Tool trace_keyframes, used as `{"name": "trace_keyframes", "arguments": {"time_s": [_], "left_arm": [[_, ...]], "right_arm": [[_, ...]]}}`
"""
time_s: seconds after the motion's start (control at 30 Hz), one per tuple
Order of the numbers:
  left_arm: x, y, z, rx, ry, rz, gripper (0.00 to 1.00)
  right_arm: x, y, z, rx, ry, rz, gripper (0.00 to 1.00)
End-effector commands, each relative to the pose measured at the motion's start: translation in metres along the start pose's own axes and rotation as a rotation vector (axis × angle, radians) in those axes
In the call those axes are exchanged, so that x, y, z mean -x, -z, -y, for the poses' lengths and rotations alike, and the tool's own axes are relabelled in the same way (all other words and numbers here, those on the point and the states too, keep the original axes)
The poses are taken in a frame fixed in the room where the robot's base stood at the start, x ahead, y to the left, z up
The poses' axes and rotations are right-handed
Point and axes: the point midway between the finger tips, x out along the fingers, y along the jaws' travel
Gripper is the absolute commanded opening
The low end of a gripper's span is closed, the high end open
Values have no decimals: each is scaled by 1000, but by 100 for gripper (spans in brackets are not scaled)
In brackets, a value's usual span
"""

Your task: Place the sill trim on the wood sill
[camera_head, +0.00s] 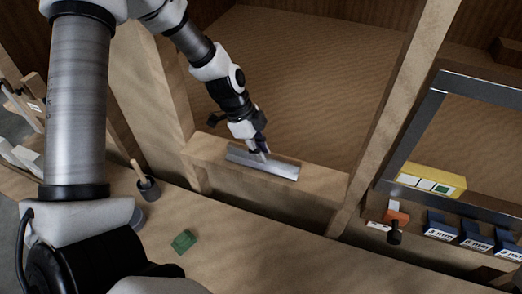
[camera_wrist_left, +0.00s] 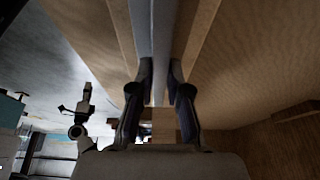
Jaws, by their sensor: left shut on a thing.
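The sill trim (camera_head: 281,171) is a long, grey metallic strip. In the head view it lies along the top of the wood sill (camera_head: 320,178), the low wooden ledge between two upright posts; I cannot tell whether it fully touches the sill. My left gripper (camera_head: 261,152) is shut on the trim near its middle, coming from above. In the left wrist view the trim (camera_wrist_left: 154,40) runs between the two dark fingers of the left gripper (camera_wrist_left: 159,85), with the wood of the sill on both sides. My right gripper is not in view.
At right are a metal frame (camera_head: 414,124), a yellow box (camera_head: 432,180) and several dark blue boxes (camera_head: 440,225). Upright posts flank the sill.

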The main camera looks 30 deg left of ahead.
Motion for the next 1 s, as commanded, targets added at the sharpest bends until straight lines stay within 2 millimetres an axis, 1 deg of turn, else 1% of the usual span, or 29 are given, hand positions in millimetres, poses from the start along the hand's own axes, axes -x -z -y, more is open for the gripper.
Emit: {"name": "trace_keyframes", "arguments": {"time_s": [0.03, 0.07, 0.1, 0.13, 0.43, 0.53, 0.57, 0.67, 0.9, 1.0], "left_arm": [[0, 0, 0, 0, 0, 0, 0], [0, 0, 0, 0, 0, 0, 19], [0, 0, 0, 0, 0, 0, 34], [0, 0, 0, 0, 0, 0, 41], [2, 0, 0, 1, 0, -1, 41], [10, 1, 0, 0, 1, -4, 41], [15, 2, 0, 1, 1, -5, 41], [38, 2, 1, 0, 6, -4, 41], [95, 0, 1, 0, 6, -4, 41], [111, 0, 1, 0, 4, -3, 41]], "right_arm": [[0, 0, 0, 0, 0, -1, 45], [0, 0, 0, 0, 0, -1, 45], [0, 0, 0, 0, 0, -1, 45], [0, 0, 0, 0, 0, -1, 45], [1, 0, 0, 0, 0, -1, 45], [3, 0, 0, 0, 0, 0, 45], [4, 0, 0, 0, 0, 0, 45], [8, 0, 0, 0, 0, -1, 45], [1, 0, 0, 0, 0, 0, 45], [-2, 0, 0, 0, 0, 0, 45]]}}
